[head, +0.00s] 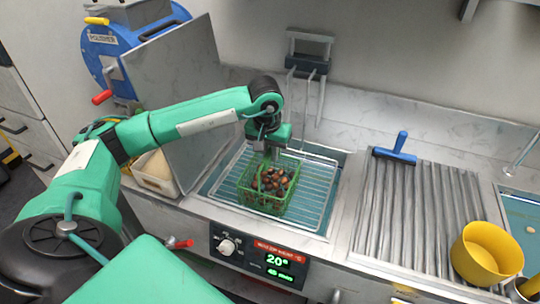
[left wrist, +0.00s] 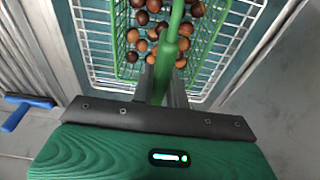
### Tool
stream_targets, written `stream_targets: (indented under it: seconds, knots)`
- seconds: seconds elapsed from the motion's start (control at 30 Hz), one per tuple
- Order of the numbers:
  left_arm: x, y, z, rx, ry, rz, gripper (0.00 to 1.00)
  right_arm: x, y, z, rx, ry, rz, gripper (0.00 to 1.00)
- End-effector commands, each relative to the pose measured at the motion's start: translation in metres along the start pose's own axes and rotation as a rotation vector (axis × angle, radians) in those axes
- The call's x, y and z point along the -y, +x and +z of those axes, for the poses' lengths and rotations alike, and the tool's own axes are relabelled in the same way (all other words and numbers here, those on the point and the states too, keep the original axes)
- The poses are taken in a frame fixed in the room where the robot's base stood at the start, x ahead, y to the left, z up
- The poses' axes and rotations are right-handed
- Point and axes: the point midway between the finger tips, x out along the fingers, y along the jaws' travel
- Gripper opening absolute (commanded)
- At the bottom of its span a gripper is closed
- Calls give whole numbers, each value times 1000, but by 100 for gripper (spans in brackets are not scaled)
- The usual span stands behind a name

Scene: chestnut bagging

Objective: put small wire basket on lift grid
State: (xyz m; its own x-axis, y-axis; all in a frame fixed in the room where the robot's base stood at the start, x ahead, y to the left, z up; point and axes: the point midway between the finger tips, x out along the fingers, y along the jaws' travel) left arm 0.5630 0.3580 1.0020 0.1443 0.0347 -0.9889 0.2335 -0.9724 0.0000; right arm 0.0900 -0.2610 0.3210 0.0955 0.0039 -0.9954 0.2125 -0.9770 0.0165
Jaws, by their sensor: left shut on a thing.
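The small wire basket (head: 246,196) is green and holds several brown chestnuts. It is upright on or just above the lift grid (head: 310,195), a wire rack in the sink-like water bath; I cannot tell whether it touches. My left gripper (head: 270,152) is above the basket, shut on its green handle. In the left wrist view the fingers (left wrist: 162,88) close around the handle (left wrist: 168,50), with chestnuts and basket wires beyond. The white grid wires (left wrist: 92,42) show around the basket there. My right gripper is not in view.
A control panel (head: 258,261) reading 20° is on the bath's front. A raised metal lid (head: 180,95) stands at the left. To the right are a ribbed drainboard (head: 415,215), a blue squeegee (head: 396,152) and a yellow bowl (head: 486,252). A pale bin (head: 155,173) sits left of the bath.

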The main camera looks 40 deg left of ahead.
Motion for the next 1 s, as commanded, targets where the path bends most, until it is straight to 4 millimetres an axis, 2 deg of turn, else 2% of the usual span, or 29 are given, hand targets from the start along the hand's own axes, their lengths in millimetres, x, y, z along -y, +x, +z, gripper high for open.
stream_targets:
  seconds: [0.1,0.33,0.37,0.47,0.83,1.0]
  knots:
    - [0,-2,-1,-2,0,1,0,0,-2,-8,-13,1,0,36]
    - [0,1,0,-2,0,1,0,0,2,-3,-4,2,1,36]
    - [0,2,0,0,0,0,17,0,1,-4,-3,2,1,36]
    - [0,1,0,0,0,0,37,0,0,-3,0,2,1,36]
    - [0,-3,0,0,0,0,37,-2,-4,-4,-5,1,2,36]
    - [0,-32,-2,-2,0,1,37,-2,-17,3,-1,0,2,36]
